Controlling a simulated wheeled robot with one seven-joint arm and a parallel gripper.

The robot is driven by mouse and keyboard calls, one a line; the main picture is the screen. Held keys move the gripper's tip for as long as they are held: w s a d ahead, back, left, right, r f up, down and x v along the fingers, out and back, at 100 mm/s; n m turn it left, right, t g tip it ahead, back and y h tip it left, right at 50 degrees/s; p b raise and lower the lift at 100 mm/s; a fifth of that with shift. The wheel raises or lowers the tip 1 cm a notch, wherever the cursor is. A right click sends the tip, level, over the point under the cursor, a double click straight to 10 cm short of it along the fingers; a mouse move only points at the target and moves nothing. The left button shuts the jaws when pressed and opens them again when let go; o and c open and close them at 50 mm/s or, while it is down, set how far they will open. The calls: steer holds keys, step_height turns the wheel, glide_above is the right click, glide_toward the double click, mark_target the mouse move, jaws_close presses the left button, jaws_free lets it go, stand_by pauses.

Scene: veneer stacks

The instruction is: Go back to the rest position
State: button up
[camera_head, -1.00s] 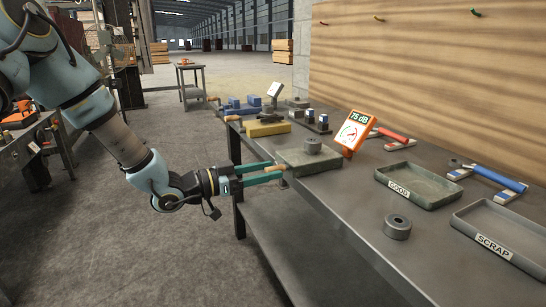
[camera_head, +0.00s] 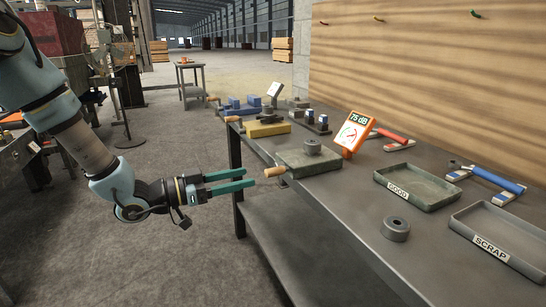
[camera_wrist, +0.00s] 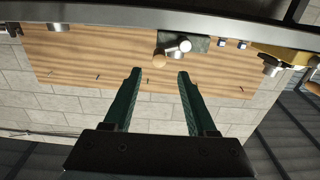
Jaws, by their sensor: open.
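My gripper (camera_head: 250,177) is open and empty in the head view, off the near left edge of the grey workbench (camera_head: 345,215). Its teal fingers point right, and their tips are a little left of the wooden handle (camera_head: 275,171) beside a grey-green block (camera_head: 310,160). A gap shows between fingertips and handle. In the wrist view, the two fingers of my gripper (camera_wrist: 160,72) stand apart with nothing between them.
The bench holds an orange dial meter (camera_head: 352,132), a GOOD tray (camera_head: 415,186), a SCRAP tray (camera_head: 500,238), a loose grey ring (camera_head: 397,229) and a yellow block (camera_head: 266,130). Open floor (camera_head: 170,235) lies left of the bench. A wooden board (camera_head: 430,65) stands behind.

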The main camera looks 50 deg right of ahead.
stand_by(0.5)
steer(key=w+a+f+n+t+y+p, duration=0.1)
steer(key=w+a+f+n+t+y, duration=0.15)
steer(key=w+t, duration=0.4)
steer(key=w+a+n+t+y+p, duration=0.1)
steer(key=w+a+n+t+y, duration=0.25)
steer(key=w+a, duration=0.5)
steer(key=w+a+n+t+y+p, duration=0.15)
steer(key=w+a+n+y, duration=0.35)
steer(key=a, duration=0.7)
steer(key=s+a+r+n+g+y, duration=0.1)
steer(key=s+a+n, duration=0.4)
steer(key=a, duration=0.5)
steer(key=s+a+r+n+g+y+p, duration=0.1)
steer(key=s+a+r+n+g+y, duration=0.1)
steer(key=s+a, duration=0.5)
steer(key=a+r+n+y, duration=0.1)
steer(key=a+n+y, duration=0.1)
steer(key=a, duration=0.1)
steer(key=shift+s+a+r+n+y, duration=0.25)
steer(key=shift+a+n+y, duration=0.05)
steer(key=shift+a+n, duration=0.1)
steer(key=shift+s+g, duration=0.25)
steer(key=shift+s, duration=0.1)
steer(key=shift+c, duration=0.2)
